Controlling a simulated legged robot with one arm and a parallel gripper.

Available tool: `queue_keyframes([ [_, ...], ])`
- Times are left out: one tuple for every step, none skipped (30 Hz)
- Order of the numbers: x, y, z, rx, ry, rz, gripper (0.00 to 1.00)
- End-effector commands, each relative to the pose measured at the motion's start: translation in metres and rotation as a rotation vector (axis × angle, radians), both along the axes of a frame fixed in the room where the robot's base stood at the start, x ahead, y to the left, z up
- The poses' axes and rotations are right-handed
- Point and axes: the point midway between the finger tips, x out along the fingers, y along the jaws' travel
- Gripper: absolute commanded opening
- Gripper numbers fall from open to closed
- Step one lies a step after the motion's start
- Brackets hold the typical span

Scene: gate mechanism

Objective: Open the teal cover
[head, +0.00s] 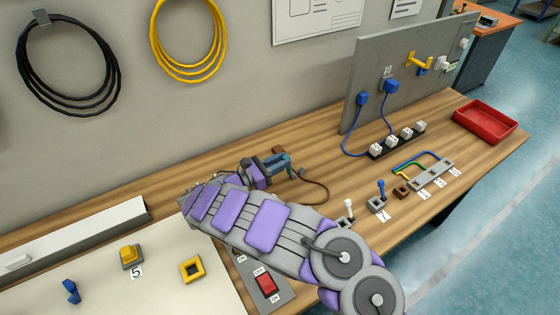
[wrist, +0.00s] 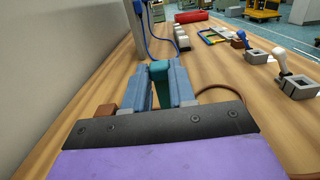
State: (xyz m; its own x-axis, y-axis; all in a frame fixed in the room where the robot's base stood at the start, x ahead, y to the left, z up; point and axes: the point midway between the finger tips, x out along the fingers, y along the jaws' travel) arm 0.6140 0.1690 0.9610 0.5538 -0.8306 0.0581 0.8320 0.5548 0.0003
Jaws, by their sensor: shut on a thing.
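The teal cover (wrist: 159,72) shows in the wrist view as a small rounded dark teal piece between the two blue-grey fingers of my gripper (wrist: 161,90). The fingers touch it on both sides. In the head view my gripper (head: 281,165) is low over the wooden bench, beyond my purple and grey arm. The fingers and wrist hide most of the teal cover and whatever is below it. I cannot tell whether it is raised or closed.
A brown block (wrist: 105,112) and brown cable (head: 318,186) lie close to my gripper. A grey upright panel (head: 365,75) with blue plugs stands to the right. White blocks (head: 392,141), a blue-handled switch (head: 380,195) and a red tray (head: 486,122) lie along the bench.

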Motion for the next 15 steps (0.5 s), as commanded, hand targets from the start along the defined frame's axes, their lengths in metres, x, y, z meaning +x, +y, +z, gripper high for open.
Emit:
queue_keyframes([
  [0.001,0.0021,0.0006,0.001,-0.001,0.007,0.0],
  [0.001,0.0021,0.0005,0.001,-0.001,0.007,0.27],
  [0.001,0.0021,0.0005,0.001,-0.001,0.007,0.31],
  [0.0009,0.0019,0.0004,0.001,-0.001,0.006,0.34],
  [0.0008,0.0017,0.0004,0.001,-0.001,0.006,0.36],
  [0.0005,0.0016,0.0004,0.0,-0.001,0.005,0.4],
  [0.0003,0.0015,0.0004,0.0,-0.001,0.005,0.43],
  [0.0002,0.0012,0.0004,0.0,-0.001,0.004,0.46],
  [0.0,0.0009,0.0005,0.001,0.0,0.004,0.5],
  [-0.0001,0.0005,0.0005,0.001,0.0,0.004,0.51],
  [-0.0001,0.0001,0.0006,0.001,0.0,0.003,0.51],
  [-0.0002,-0.0004,0.0006,0.001,0.0,0.003,0.51],
  [0.0,-0.0008,0.0006,0.002,0.0,0.003,0.51],
  [-0.0001,-0.0011,0.0007,0.002,0.0,0.003,0.51],
  [-0.0001,-0.0015,0.0006,0.003,0.0,0.002,0.51],
])
